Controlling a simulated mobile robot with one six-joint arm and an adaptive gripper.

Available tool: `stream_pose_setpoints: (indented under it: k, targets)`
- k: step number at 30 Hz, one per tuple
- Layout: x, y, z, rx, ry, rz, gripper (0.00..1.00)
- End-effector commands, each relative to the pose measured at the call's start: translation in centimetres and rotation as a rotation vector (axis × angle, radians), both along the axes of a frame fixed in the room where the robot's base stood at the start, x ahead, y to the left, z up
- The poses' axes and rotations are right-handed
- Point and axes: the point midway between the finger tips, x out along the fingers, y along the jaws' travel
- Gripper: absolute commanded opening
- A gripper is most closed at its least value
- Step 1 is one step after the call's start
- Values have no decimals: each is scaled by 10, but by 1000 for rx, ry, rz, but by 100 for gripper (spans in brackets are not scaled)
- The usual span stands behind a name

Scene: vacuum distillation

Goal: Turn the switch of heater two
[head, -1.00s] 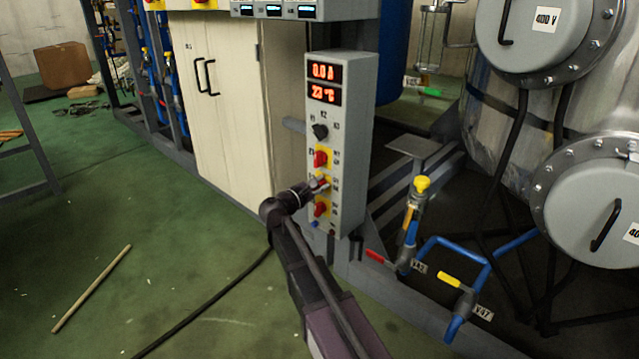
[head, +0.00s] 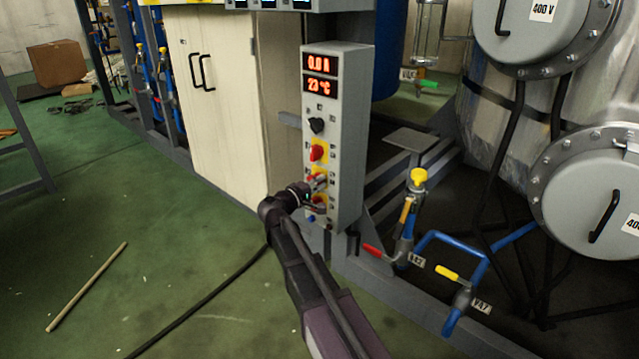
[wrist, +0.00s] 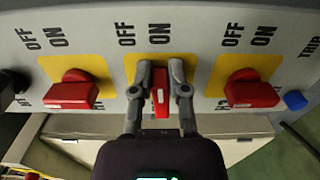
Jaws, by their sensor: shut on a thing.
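The heater panel (head: 348,130) is a tall grey box with red digital readouts and a column of red knobs on yellow plates. My gripper (head: 318,181) is at the middle red switch. In the wrist view, my gripper (wrist: 160,88) has one finger on each side of the middle red switch (wrist: 160,90) and is shut on it. The left red switch (wrist: 71,92) and right red switch (wrist: 250,90) lie more crosswise. In the head view, my gripper partly covers the middle and lower switches.
A black knob (head: 317,125) sits above the red switches, and a blue button (wrist: 294,101) sits beyond the right switch. Blue pipes (head: 436,240) with valves stand right of the panel. A black cable (head: 205,300) and a stick (head: 86,286) lie on the green floor.

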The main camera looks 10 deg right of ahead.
Motion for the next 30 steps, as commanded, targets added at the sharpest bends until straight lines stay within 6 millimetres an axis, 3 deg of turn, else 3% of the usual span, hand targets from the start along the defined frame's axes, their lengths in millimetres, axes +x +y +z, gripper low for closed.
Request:
stream_pose_setpoints:
  k: [1, 19, 20, 22, 23, 30]
  targets:
    - [7, 3, 0, 9, -15, 14, 0]
    - [9, 4, 1, 33, -57, 14, 0]
    - [9, 4, 1, 33, -57, 14, 30]
    - [9, 4, 1, 34, -56, 15, 51]
    - [9, 4, 1, 34, -56, 15, 56]
    - [6, 3, 0, 35, -55, 12, 56]
